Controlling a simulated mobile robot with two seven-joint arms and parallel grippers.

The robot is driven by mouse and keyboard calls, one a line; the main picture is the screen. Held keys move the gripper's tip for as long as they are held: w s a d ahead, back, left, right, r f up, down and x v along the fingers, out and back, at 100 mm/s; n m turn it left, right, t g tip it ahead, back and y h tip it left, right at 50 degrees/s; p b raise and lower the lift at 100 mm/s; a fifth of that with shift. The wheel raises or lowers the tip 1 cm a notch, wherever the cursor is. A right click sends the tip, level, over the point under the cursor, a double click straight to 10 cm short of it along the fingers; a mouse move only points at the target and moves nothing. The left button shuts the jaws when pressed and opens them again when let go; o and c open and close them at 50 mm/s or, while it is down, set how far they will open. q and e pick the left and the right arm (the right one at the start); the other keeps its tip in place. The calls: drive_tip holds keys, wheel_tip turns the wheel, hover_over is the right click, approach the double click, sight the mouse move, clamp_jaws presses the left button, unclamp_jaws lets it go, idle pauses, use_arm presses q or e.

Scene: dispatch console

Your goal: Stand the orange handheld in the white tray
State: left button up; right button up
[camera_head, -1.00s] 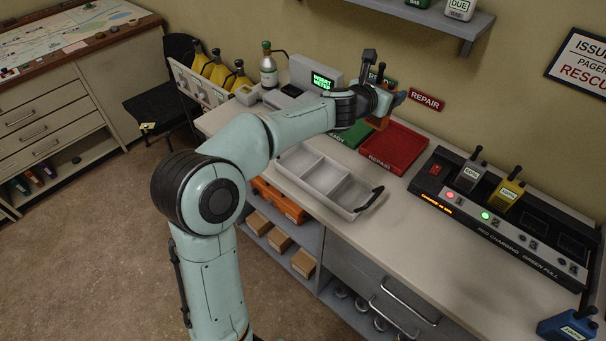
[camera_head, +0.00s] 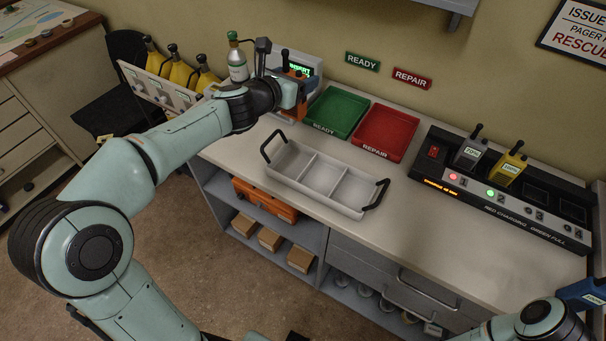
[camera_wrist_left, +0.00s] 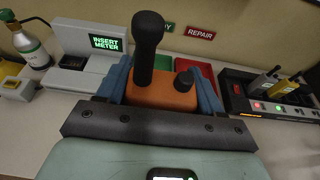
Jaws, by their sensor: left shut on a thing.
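The orange handheld (camera_wrist_left: 165,92), with a thick black antenna and a small knob, is upright between the blue fingers of my left gripper (camera_wrist_left: 166,88), which is shut on it. In the head view my left gripper (camera_head: 298,90) is over the back of the counter, just left of the green tray and clear of the white tray. It partly hides the handheld there. The white tray (camera_head: 312,199) has three empty compartments and two black handles, and sits at the counter's front.
The green READY tray (camera_head: 318,128) and red REPAIR tray (camera_head: 375,152) lie behind the white tray. A charger (camera_head: 470,198) holding a grey and a yellow handheld stands at right. A gas bottle (camera_head: 237,65) is behind my left arm. Counter between white tray and charger is clear.

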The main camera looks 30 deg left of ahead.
sight(287, 114)
use_arm(q)
drive_tip(key=shift+s+a, duration=0.15)
drive_tip(key=shift+a, duration=0.05)
drive_tip(key=shift+a+f, duration=0.15)
drive_tip(key=f+b, duration=0.7)
drive_tip(key=f, duration=0.1)
drive_tip(key=shift+s+f+b, duration=0.25)
drive_tip(key=shift+s+b, duration=0.05)
drive_tip(key=shift+b, duration=0.05)
use_arm(e)
drive_tip(key=s+f, duration=0.5)
drive_tip(key=f, duration=0.4)
use_arm(q)
drive_tip(key=f+b, duration=1)
drive_tip(key=f, duration=0.1)
drive_tip(key=shift+w, duration=0.2)
drive_tip(key=shift+f+b, duration=0.2)
drive_tip(key=shift+b, duration=0.1)
drive_tip(key=shift+r, duration=0.15)
use_arm(e)
drive_tip(key=w+f+t, duration=0.1)
drive_tip(key=w+f, duration=0.4)
drive_tip(key=f, duration=0.4)
drive_tip(key=shift+d+f+h, duration=0.2)
drive_tip(key=shift+h, duration=0.1)
drive_tip(key=shift+f, duration=0.1)
